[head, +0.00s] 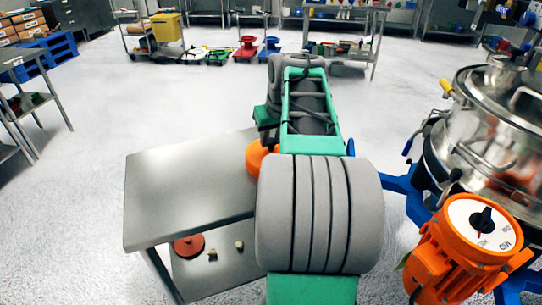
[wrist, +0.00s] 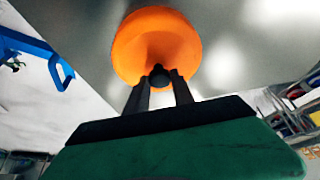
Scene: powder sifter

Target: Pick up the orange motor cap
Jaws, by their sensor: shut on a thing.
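The orange motor cap (head: 257,156) is a round orange piece over the steel table, partly hidden behind my arm in the head view. In the head view my arm hides the gripper fingers. I cannot tell whether the cap touches the table top or is clear of it.
The steel table (head: 185,185) has a bare top to the left. Its lower shelf holds a red-orange disc (head: 189,245) and small tan pieces. A steel sifter (head: 490,130) on a blue frame with an orange motor (head: 462,255) stands at right. Open floor lies beyond.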

